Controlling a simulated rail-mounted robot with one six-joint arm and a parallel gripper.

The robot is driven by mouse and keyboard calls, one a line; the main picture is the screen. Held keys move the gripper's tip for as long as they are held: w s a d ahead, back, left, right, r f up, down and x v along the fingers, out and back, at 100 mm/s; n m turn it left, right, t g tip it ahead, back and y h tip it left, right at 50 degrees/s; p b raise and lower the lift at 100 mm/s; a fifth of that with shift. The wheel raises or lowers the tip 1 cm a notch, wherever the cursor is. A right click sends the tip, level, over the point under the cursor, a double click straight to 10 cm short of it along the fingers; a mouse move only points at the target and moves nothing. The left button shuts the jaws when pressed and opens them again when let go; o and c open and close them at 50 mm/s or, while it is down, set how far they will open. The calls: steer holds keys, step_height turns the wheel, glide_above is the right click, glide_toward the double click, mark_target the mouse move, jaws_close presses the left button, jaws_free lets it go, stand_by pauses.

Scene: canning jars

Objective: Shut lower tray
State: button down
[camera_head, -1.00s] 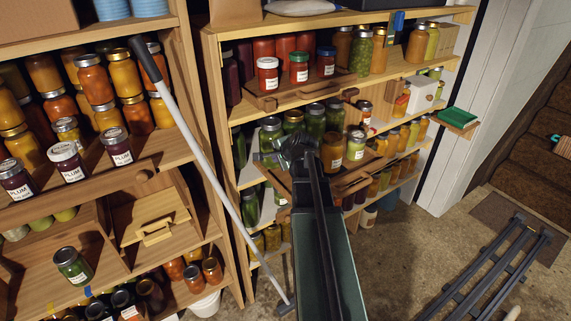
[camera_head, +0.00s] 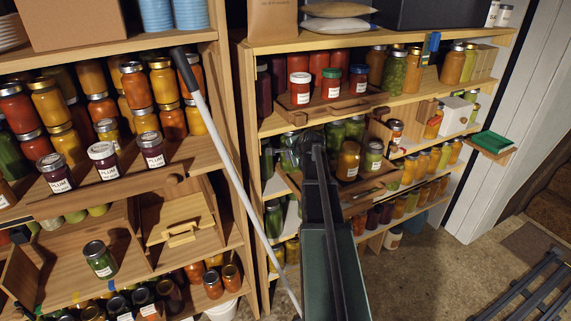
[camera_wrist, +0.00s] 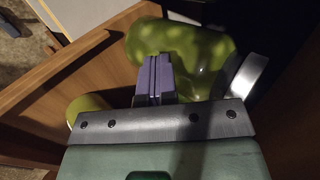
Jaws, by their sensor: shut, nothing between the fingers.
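The lower tray (camera_head: 372,191) is a wooden tray on the middle shelf of the right rack. It sticks out past the shelf, with an orange jar (camera_head: 348,161) and a green jar (camera_head: 373,155) standing in it. My gripper (camera_head: 312,143) is at the tray's left part in the head view, its tips mostly hidden by my arm. In the wrist view my gripper (camera_wrist: 153,76) is shut and empty, close in front of a green jar (camera_wrist: 190,45) with a silver lid. A wooden wall (camera_wrist: 45,92) runs beside it; contact cannot be told.
An upper tray (camera_head: 335,112) with several lidded jars is above. The left rack (camera_head: 228,150) with more jars stands close by, and a pole (camera_head: 222,140) leans in front of it. A green item on a small ledge (camera_head: 493,143) juts out at right.

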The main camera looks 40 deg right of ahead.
steer(key=shift+w+d, duration=0.25)
steer(key=shift+w, duration=0.65)
